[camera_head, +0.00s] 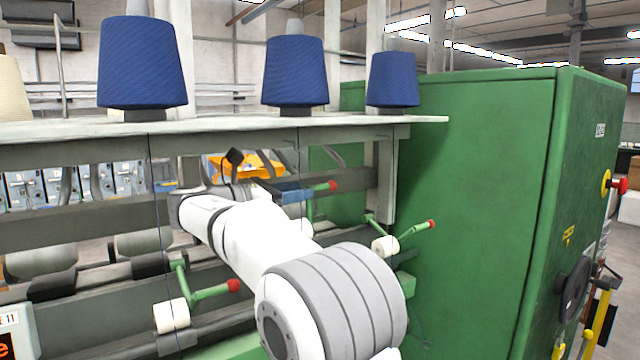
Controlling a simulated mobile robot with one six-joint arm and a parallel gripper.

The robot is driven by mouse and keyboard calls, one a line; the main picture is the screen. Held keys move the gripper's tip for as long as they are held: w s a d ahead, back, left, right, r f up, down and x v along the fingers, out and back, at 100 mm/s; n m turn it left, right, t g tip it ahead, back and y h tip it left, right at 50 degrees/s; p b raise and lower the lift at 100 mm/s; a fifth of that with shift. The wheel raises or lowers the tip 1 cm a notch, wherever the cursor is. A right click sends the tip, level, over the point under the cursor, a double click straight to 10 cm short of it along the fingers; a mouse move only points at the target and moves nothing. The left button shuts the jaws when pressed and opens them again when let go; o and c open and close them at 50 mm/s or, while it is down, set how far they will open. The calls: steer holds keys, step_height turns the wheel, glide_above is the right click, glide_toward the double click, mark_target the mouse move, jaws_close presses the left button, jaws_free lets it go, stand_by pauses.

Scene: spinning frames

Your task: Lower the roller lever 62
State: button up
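Three green roller levers with red knobs show on the spinning frame; no number is legible, so I cannot tell which is 62. The left lever (211,292) has a white roller (171,315) at its lower end. The middle lever's red knob (333,186) shows just beyond my arm, which hides part of that lever. The right lever (413,232) has a white roller (385,246) and slants up to its red knob. My white arm reaches in from the bottom. My gripper (238,172) is mostly hidden around the wrist; its fingers are not clear.
A pale shelf (420,119) with blue yarn cones (142,62) runs above the levers. A large green cabinet (470,200) closes off the right side. Thin yarn lines hang down from the shelf. Grey rollers (143,243) lie at left.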

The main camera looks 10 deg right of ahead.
mark_target(322, 187)
steer(key=p+x, duration=0.1)
steer(key=x, duration=0.6)
steer(key=shift+w+f, duration=0.1)
steer(key=shift+c, duration=0.3)
jaws_close()
